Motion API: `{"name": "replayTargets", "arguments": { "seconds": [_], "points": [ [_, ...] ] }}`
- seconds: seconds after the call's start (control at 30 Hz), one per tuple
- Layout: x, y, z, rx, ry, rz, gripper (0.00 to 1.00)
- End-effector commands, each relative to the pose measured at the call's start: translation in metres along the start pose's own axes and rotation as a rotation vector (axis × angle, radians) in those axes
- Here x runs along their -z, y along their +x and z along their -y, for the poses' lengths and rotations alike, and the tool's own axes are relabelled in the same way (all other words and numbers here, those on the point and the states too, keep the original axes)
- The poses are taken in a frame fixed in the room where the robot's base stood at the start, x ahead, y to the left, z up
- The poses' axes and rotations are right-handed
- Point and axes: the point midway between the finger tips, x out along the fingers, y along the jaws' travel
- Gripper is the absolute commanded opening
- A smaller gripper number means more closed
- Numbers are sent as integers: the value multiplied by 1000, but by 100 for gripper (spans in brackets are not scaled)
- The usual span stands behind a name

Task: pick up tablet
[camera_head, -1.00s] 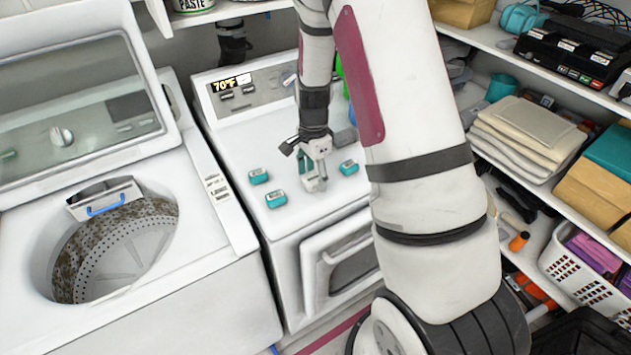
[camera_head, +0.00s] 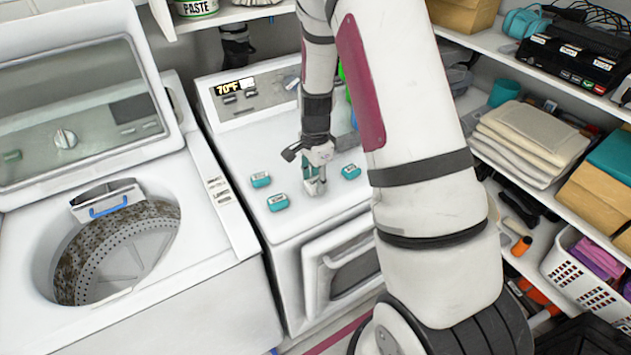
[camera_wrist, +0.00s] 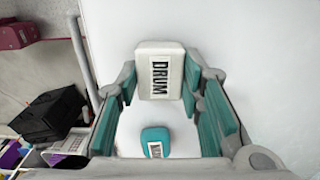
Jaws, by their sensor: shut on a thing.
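A white block-like tablet labelled "DRUM" (camera_wrist: 172,55) is between my gripper's fingertips in the wrist view. My gripper (camera_head: 315,186) is shut on it, low over the front part of the white machine top in the head view, where the fingers largely hide the tablet. I cannot tell whether it still touches the surface. A teal labelled tablet (camera_wrist: 155,136) shows below it in the wrist view, outside the grip. In the head view, teal-and-white tablets lie on the machine top: two to the left of my gripper (camera_head: 260,180) (camera_head: 277,202) and one to the right (camera_head: 351,171).
The white machine (camera_head: 240,140) has a control panel at its back. An open top-loading washer (camera_head: 215,250) stands to the left. Shelves at the right hold folded cloths (camera_head: 525,135), boxes and a white basket (camera_head: 575,275). The machine top around the tablets is mostly clear.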

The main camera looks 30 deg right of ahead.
Motion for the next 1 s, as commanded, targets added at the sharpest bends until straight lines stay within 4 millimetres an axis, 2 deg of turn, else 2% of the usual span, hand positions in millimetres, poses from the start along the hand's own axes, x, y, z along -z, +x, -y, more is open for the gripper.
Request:
{"name": "replayTargets", "arguments": {
  "seconds": [0.17, 0.37, 0.8, 1.0],
  "points": [
    [0, -11, 1, 2, -1, -1, 15],
    [0, -34, 2, 4, -1, -1, 15],
    [0, -43, -108, 0, 3, 2, 15],
    [1, -46, -143, 1, 2, 1, 15]
  ]
}}
